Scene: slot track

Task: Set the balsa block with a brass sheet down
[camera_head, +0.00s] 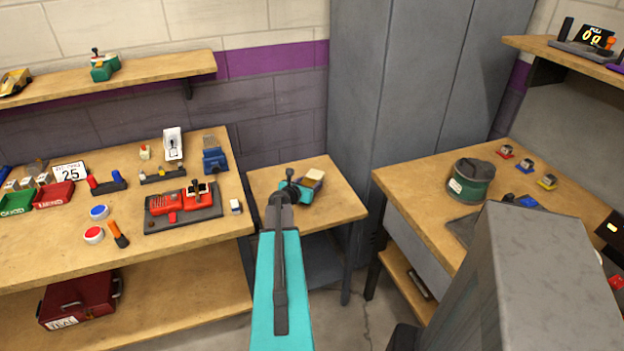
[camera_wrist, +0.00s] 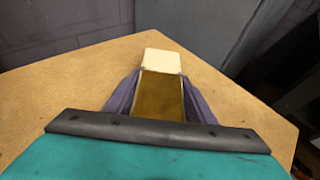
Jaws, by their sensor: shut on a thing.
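The balsa block with a brass sheet (camera_head: 314,176) is at my gripper's tip, over the small wooden table in the middle of the head view. In the wrist view the block (camera_wrist: 162,61) shows a pale cream end and a brown-gold brass face toward me. My gripper (camera_wrist: 160,92) is shut on it, with a dark purple finger on each side. My teal gripper (camera_head: 305,187) partly covers the block in the head view. I cannot tell whether the block's underside touches the small table (camera_head: 343,207).
The small table's top is otherwise clear around the block. A left bench (camera_head: 50,245) holds a red tool on a dark base (camera_head: 180,205), a blue device (camera_head: 214,160) and bins. A right bench (camera_head: 420,190) holds a green round container (camera_head: 471,181). Grey lockers (camera_head: 400,80) stand behind.

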